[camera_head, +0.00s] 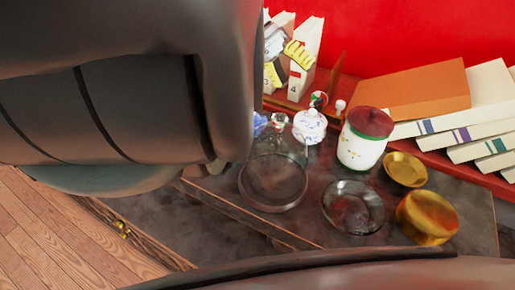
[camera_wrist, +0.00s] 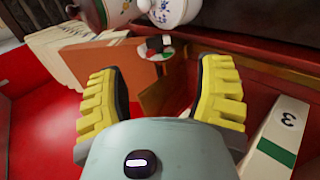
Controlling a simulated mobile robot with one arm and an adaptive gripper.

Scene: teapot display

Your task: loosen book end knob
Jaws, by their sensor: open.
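The book end (camera_head: 336,75) is a thin brown wooden piece standing on the red shelf, right of the white books. It also shows in the wrist view (camera_wrist: 163,98), beyond and between my fingers. A small round knob (camera_head: 319,99), white with green and red marks, sits low near the book end. In the wrist view this knob (camera_wrist: 157,49) appears above the gap between my fingertips. My gripper (camera_wrist: 162,72) has yellow ribbed fingers spread apart with nothing between them. In the head view my gripper (camera_head: 286,63) is in front of the white books, left of the book end, apart from the knob.
White numbered books (camera_head: 306,58) stand close by the fingers. An orange book (camera_head: 418,98) lies right, beside leaning white books (camera_head: 485,135). A red-lidded jar (camera_head: 362,145), a patterned white pot (camera_head: 310,126), a glass vessel (camera_head: 272,182) and brass bowls (camera_head: 427,217) crowd the dark table.

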